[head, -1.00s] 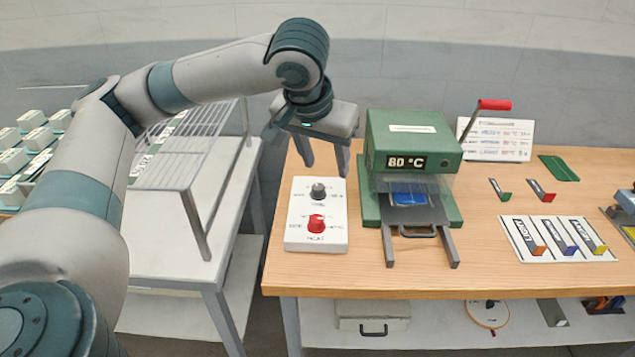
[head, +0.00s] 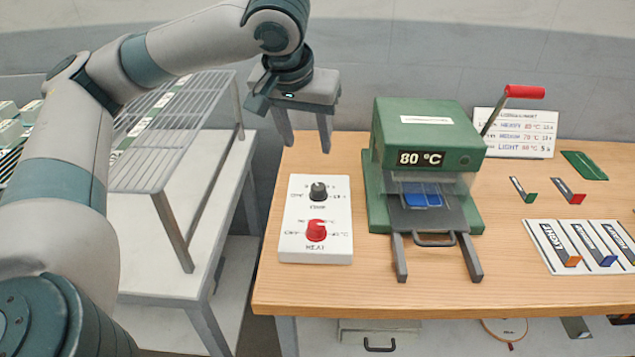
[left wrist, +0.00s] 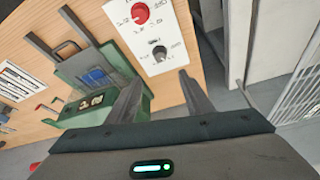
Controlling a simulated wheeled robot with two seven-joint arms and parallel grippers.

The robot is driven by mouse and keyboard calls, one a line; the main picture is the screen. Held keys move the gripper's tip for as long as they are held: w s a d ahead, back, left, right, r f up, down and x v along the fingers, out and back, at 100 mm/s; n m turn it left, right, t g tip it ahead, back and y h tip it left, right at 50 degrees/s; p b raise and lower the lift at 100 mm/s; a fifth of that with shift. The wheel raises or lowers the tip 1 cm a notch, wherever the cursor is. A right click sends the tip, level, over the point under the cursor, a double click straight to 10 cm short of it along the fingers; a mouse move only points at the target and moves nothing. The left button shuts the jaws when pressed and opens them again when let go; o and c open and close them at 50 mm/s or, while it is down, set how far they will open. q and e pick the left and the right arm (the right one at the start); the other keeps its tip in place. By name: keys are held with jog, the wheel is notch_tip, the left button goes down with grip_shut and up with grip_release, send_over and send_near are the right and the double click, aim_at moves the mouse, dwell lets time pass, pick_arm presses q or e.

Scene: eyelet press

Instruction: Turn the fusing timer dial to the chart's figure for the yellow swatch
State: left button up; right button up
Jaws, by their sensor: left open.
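The white control box (head: 292,240) carries a dark timer dial (head: 318,191) at the back and a red heat dial (head: 316,230) in front. Both dials show in the left wrist view, the timer dial (left wrist: 159,53) and the red one (left wrist: 140,13). My left gripper (head: 307,148) is open and empty, above and behind the box, apart from the timer dial. Its fingers (left wrist: 159,78) point toward the box. The chart (head: 515,133) stands at the back right with heavy, medium and light rows; its figures are small. The swatch board (head: 566,266) is cut off at the right edge.
The green press (head: 425,140) reads 80 °C, with a blue piece (head: 421,195) on its tray and a red-handled lever (head: 525,92). A wire rack (head: 165,150) stands left on a white table. Wood right of the box is clear up to the press.

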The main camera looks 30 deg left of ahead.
aim_at(318, 187)
pick_arm(q)
jog(key=p+x, duration=0.1)
jog(key=x, duration=1.6)
jog(key=shift+f, duration=0.3)
pick_arm(e)
jog(key=shift+g, duration=0.7)
jog(key=s, duration=0.1)
jog(key=s+d+f, duration=0.1)
jog(key=s, duration=0.2)
jog(key=shift+d+f, duration=0.3)
pick_arm(q)
jog(key=c, duration=1)
pick_arm(e)
jog(key=shift+w, duration=0.1)
